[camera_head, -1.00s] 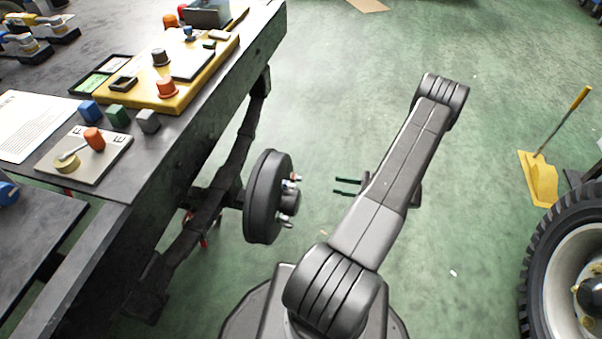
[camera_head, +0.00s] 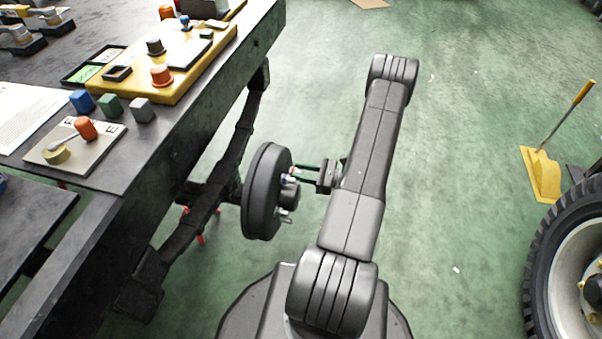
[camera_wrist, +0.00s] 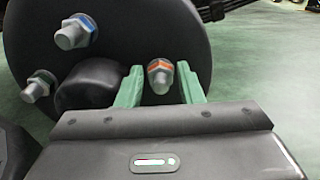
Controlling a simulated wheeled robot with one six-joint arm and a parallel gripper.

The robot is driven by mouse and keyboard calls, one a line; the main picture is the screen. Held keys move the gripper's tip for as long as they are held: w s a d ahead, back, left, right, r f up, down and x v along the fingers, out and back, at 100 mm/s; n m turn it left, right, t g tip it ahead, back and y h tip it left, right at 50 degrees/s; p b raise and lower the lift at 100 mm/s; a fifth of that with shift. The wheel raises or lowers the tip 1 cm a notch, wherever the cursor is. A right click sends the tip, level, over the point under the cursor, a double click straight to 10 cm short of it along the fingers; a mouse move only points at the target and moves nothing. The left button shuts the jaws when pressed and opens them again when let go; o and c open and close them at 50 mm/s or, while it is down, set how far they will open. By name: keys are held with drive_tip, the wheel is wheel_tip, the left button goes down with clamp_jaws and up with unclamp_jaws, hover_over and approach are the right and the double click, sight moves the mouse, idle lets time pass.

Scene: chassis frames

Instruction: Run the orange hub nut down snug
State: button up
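The orange-banded hub nut (camera_wrist: 160,68) sits on a stud of the dark wheel hub (camera_wrist: 185,28) in the wrist view, with the stud's end poking toward me. My gripper (camera_wrist: 161,86) is open, its two green fingers on either side of the nut, with a visible gap on each side. In the head view my gripper (camera_head: 303,172) reaches left to the face of the hub drum (camera_head: 262,192). A blue-banded nut (camera_wrist: 75,32) and another bluish-banded nut (camera_wrist: 40,85) sit on other studs.
The round dark hub centre (camera_wrist: 88,84) sticks out just left of my fingers. A dark workbench (camera_head: 185,125) with a yellow board (camera_head: 190,72) stands at left. A tyre (camera_head: 545,265) stands at right.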

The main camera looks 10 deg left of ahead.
drive_tip(key=shift+a, duration=0.2)
drive_tip(key=c, duration=0.7)
drive_tip(key=shift+m, duration=0.4)
